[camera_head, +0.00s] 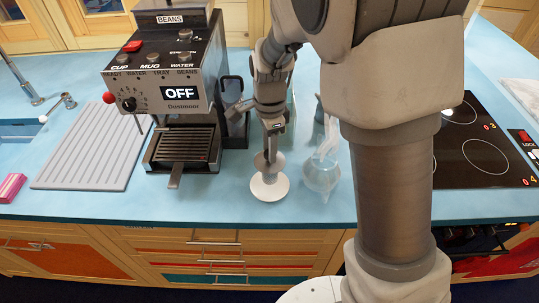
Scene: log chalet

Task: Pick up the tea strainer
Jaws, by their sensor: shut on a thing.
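My gripper (272,142) points down over the blue counter, in the middle of the view. It is shut on the tea strainer (267,163), a small grey piece just below the fingertips. Its lower part is in front of a round white dish (282,187) on the counter. I cannot tell whether the strainer touches the dish. The fingers hide the strainer's top.
A black coffee machine (160,75) with a drip tray stands left of my gripper. A clear round glass pot (321,174) stands close on the right. A black hob (480,145) is farther right, a ribbed draining board (92,150) far left.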

